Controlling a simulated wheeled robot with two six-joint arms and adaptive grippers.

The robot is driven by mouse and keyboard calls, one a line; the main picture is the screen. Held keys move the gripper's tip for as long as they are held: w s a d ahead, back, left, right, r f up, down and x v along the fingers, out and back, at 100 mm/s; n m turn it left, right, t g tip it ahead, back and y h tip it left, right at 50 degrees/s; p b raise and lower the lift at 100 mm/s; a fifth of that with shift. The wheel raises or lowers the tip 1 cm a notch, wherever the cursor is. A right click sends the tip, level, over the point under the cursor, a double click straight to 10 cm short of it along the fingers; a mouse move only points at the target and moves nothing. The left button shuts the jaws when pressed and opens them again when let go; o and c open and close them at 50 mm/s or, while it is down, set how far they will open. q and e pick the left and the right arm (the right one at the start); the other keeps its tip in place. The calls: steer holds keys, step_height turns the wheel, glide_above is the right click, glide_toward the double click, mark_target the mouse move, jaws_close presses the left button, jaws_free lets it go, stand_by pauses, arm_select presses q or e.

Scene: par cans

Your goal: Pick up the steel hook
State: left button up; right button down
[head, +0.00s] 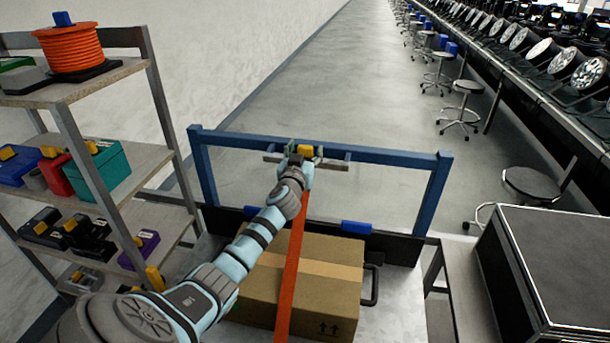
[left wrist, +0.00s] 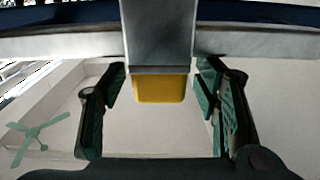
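A grey steel piece with a yellow block on its end, which looks like the steel hook (left wrist: 158,35), shows in the left wrist view. The yellow block (left wrist: 160,88) sits between the two fingers of my left gripper (left wrist: 160,105), with a gap on each side. The gripper is open. In the head view my left gripper (head: 303,158) is at the top rail of a blue frame (head: 380,156), by the yellow block (head: 305,150). The wrist hides much of the hook there. My right gripper is not in view.
An orange strap (head: 291,265) runs down from near my left wrist over a cardboard box (head: 330,262). A shelf rack (head: 130,190) with cases and an orange cable reel (head: 70,47) stands at left. A black case (head: 560,265) is at right. Open floor lies beyond the frame.

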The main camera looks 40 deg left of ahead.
arm_select(q)
jaws_close()
